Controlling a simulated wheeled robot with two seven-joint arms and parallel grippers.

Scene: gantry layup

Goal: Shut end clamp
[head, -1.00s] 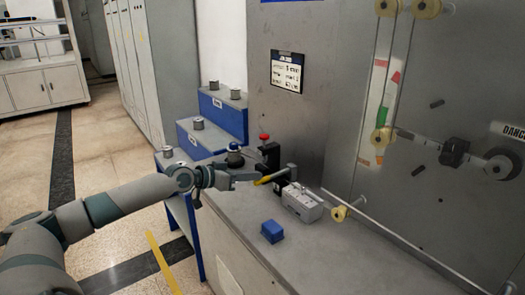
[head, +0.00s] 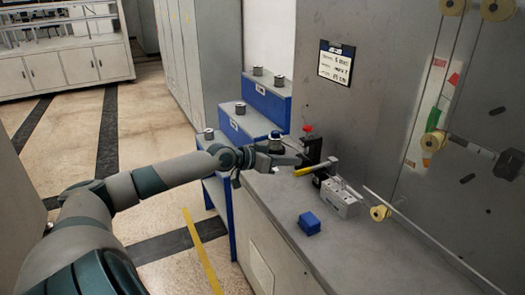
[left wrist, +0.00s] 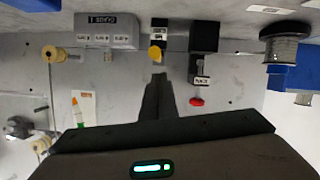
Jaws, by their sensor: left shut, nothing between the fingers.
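A clamp with a yellow-ended lever (head: 308,170) stands on the steel bench, beside a grey box. The lever sticks out to the left, roughly level. In the left wrist view, its yellow end (left wrist: 156,54) faces the camera. Next to it is a black block with a red knob (head: 308,129), also seen in the left wrist view (left wrist: 197,101). I cannot read which label marks the end clamp. My left gripper (head: 294,160) is shut and empty, close to the lever's yellow end; I cannot tell if they touch. My right gripper is not in view.
The grey labelled box (head: 341,198) and a blue block (head: 309,223) sit on the bench (head: 330,260). Blue steps (head: 254,122) holding spools stand behind my gripper. A steel panel with yellow rollers (head: 434,141) rises at the right. The bench front is clear.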

